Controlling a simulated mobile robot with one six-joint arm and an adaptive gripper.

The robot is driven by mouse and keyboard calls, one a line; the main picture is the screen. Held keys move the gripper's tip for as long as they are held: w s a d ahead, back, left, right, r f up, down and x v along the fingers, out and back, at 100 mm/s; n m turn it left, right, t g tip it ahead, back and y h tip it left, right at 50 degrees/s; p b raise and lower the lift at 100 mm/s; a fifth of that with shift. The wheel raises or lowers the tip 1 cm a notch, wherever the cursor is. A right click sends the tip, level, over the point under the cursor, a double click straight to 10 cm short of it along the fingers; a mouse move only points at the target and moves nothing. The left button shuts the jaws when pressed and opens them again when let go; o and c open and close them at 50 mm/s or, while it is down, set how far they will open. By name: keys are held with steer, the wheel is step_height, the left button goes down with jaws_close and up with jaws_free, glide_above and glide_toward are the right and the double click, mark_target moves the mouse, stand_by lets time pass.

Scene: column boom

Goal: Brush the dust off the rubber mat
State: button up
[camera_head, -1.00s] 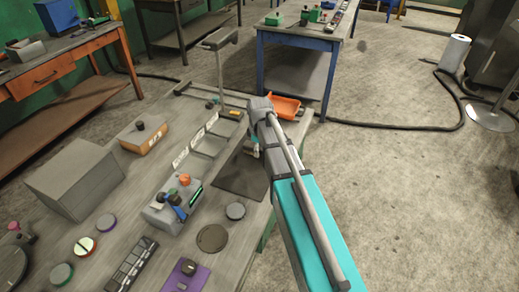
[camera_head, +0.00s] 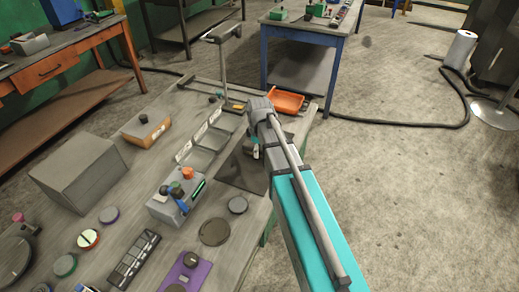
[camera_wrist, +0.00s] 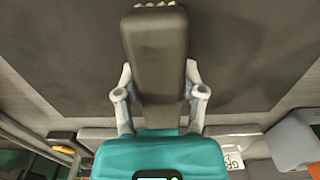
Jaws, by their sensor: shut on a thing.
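The dark rubber mat (camera_head: 236,173) lies flat on the grey workbench near its right edge; my arm covers part of it. In the wrist view the mat (camera_wrist: 75,50) fills most of the upper picture. My gripper (camera_wrist: 160,95) is shut on a dark brush (camera_wrist: 155,50), its two grey fingers on either side of the brush body. Pale bristle tips show at the brush's far end, over the mat. I cannot tell whether they touch it. In the head view my gripper (camera_head: 256,152) is small and mostly hidden behind my arm. No dust can be made out.
An orange tray (camera_head: 287,102) sits at the bench's far right corner. A grey control box with coloured knobs (camera_head: 178,195) and round discs (camera_head: 238,205) are left of and below the mat. A grey post (camera_head: 223,70) stands behind. A large grey box (camera_head: 80,172) is at left.

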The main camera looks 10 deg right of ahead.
mark_target(256, 160)
steer(key=shift+s+a, duration=0.1)
steer(key=shift+s, duration=0.15)
steer(key=shift+s+a, duration=0.9)
steer(key=shift+s, duration=0.3)
jaws_close()
steer(key=shift+s, duration=0.1)
jaws_free()
steer(key=shift+s+a+f, duration=0.1)
steer(key=shift+s+a, duration=0.35)
steer(key=shift+s, duration=0.25)
steer(key=shift+s+a, duration=0.45)
steer(key=shift+s, duration=0.2)
steer(key=shift+w, duration=0.15)
jaws_close()
steer(key=shift+w+d, duration=0.5)
steer(key=shift+w, duration=0.2)
steer(key=shift+w+d, duration=0.45)
steer(key=shift+w, duration=0.2)
